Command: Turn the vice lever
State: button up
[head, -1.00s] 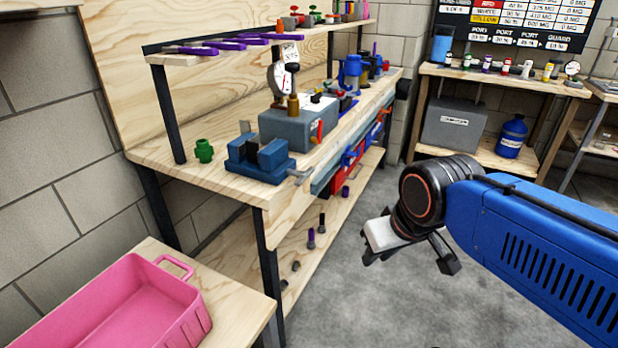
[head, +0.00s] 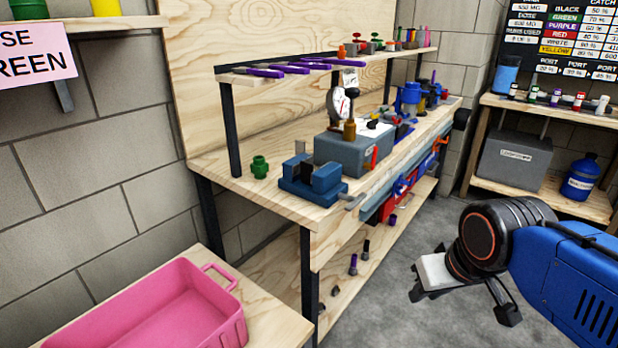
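The blue vice (head: 312,188) stands at the near right corner of the wooden workbench (head: 232,195). Its grey lever (head: 351,201) sticks out to the right past the bench's front edge. The vice's dark jaws are apart, with nothing seen between them. My gripper (head: 463,304) is at the lower right, over the floor and well apart from the vice and lever. Its two dark fingers are spread and hold nothing that I can see.
A green fitting (head: 260,167) stands left of the vice, and a grey block with a dial gauge (head: 338,103) stands behind it. A pink tray (head: 150,318) is on a nearer table. Grey floor (head: 385,290) lies clear between bench and arm.

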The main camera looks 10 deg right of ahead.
aim_at(353, 200)
jog(key=k+l+z, duration=0.25)
jog(key=z, duration=0.15)
jog(key=k+l+z, duration=0.2)
jog(key=l+z, duration=0.2)
jog(key=l, duration=0.1)
